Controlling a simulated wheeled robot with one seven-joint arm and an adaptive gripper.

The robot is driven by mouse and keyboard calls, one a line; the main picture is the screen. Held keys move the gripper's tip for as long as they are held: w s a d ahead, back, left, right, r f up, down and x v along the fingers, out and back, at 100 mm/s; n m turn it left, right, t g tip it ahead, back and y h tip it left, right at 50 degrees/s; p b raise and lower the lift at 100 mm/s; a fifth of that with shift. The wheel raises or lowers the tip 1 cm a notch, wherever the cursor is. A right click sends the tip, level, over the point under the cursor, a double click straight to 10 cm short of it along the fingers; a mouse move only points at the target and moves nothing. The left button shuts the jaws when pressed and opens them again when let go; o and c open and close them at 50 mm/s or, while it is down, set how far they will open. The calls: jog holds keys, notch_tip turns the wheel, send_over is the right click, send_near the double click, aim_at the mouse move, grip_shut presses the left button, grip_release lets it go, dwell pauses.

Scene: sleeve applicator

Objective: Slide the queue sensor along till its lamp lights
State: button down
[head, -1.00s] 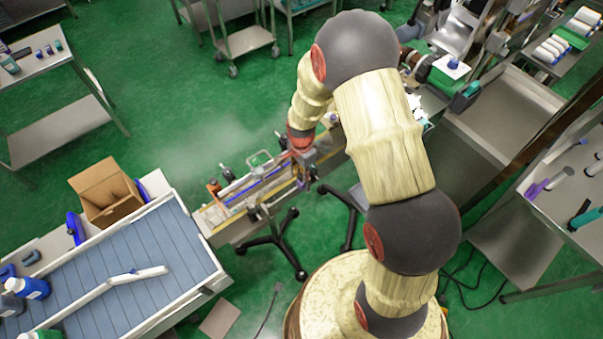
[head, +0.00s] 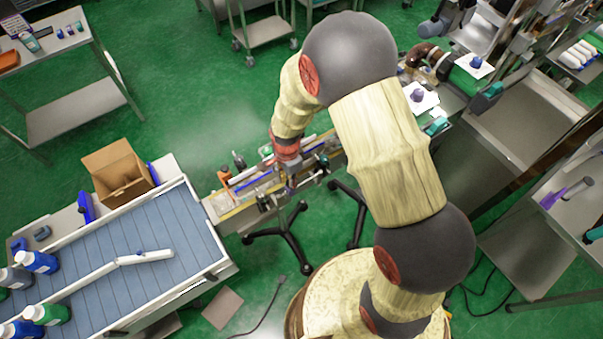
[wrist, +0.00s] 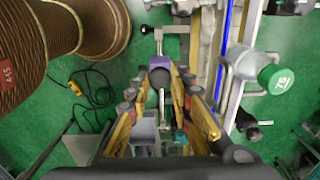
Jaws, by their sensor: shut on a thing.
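My gripper (wrist: 160,82) is shut on a small dark, purple-edged piece that I take to be the queue sensor (wrist: 160,67). In the wrist view it sits between the two fingertips, beside the metal rail and rod of the narrow conveyor (wrist: 205,60). In the head view my gripper (head: 290,182) is at the near side of the narrow conveyor (head: 232,213), and my wrist hides most of the sensor. I cannot make out a lit lamp in either view.
A bottle with a green cap (wrist: 277,78) stands by the guide rail. The wide blue-grey conveyor (head: 150,290), with a white angled guide (head: 146,257), lies left. An open cardboard box (head: 118,173) is behind it. Black stand legs (head: 285,232) spread below the narrow conveyor.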

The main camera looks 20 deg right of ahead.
aim_at(288, 183)
jog(key=shift+a, duration=0.3)
jog(key=c, duration=1.6)
grip_release()
jog(key=shift+c, duration=0.2)
jog(key=shift+o, duration=0.3)
notch_tip(288, 183, up, 12)
